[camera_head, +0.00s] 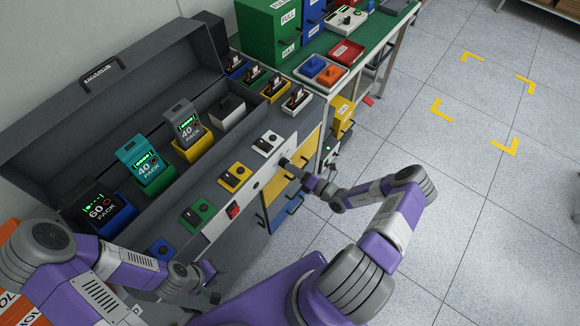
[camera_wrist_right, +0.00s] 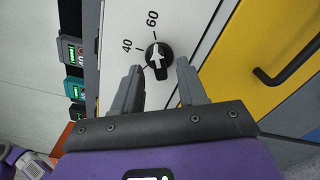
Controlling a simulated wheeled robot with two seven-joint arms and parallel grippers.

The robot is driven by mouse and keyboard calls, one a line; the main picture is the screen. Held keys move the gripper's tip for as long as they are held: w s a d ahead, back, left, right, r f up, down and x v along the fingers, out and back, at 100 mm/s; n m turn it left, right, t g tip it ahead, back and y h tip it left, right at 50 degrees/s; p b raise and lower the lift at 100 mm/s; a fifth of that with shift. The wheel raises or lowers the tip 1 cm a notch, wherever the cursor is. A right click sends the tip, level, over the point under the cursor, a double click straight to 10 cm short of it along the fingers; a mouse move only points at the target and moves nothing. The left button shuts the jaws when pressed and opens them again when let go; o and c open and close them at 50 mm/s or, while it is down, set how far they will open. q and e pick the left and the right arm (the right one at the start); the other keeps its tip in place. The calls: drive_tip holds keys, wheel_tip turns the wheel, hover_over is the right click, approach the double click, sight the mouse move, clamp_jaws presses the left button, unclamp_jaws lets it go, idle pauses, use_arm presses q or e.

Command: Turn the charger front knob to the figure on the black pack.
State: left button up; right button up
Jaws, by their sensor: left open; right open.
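The black pack (camera_head: 97,206) reads 60 and sits in the blue slot at the left of the charger (camera_head: 150,205). The front knob (camera_wrist_right: 158,57) is black with a white arrow, on the white front panel beside the printed figures 40 and 60. The arrow points up and slightly left in the right wrist view, nearer the 60 side; I cannot tell if it is exactly on a mark. My right gripper (camera_wrist_right: 155,85) is open, its fingers apart on either side below the knob. My left gripper (camera_head: 212,285) is open and empty, low in front of the charger.
A teal pack (camera_head: 145,164) and a grey pack (camera_head: 185,126), both reading 40, stand in other slots. A red switch (camera_head: 234,210) is on the front panel. Yellow drawers (camera_wrist_right: 270,50) with dark handles are beside the knob. A green bench (camera_head: 380,30) stands behind.

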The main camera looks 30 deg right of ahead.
drive_tip(key=v, duration=0.5)
drive_tip(key=shift+s+d, duration=0.1)
drive_tip(key=shift+s, duration=0.15)
drive_tip(key=s+a+n+g+y, duration=0.3)
drive_tip(key=a+n+g, duration=0.25)
drive_tip(key=a, duration=0.35)
drive_tip(key=s+a+n+g+y, duration=0.25)
drive_tip(key=a+n+g, duration=0.25)
drive_tip(key=a+n, duration=0.25)
drive_tip(key=s+a+n+g+h, duration=0.2)
drive_tip(key=s+a+n+h, duration=0.1)
drive_tip(key=n, duration=1.1)
drive_tip(key=s+a+n+g+h, duration=0.3)
drive_tip(key=s+n+h, duration=0.2)
drive_tip(key=n, duration=0.9)
drive_tip(key=shift+s+r, duration=0.15)
drive_tip(key=shift+s, duration=0.7)
